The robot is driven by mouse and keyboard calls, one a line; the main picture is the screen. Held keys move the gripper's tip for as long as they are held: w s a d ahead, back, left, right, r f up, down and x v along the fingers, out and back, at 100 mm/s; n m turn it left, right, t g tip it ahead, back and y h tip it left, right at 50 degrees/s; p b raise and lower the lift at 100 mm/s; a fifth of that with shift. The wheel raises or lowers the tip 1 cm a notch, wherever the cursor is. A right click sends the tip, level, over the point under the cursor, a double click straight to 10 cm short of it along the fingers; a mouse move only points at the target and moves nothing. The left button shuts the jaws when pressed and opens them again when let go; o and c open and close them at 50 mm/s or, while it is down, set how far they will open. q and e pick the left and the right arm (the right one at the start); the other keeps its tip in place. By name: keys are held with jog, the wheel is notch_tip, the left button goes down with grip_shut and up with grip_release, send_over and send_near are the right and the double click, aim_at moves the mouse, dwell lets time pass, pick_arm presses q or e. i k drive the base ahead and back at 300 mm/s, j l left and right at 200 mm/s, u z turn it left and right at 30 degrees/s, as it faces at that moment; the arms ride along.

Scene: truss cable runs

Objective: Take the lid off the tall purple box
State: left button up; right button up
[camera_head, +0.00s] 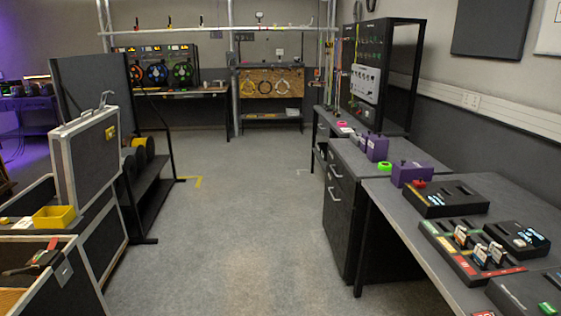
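Several purple boxes stand on the dark benches along the right side in the head view. A tall purple box (377,149) stands on the middle bench, with a small knob-like piece on top. A smaller purple box (362,141) is just to its left, close to it. A wider, lower purple box (410,175) stands nearer on the right bench. The boxes look closed, but their lid seams are too small to make out. Neither of my grippers is in view.
Black consoles (440,202) crowd the near right bench. Open floor (235,215) runs down the middle. An open flight case (93,150) stands at left.

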aim_at(380, 137)
jog(key=i, duration=1.05)
jog(key=i+j+z, duration=0.15)
jog(key=i, duration=0.95)
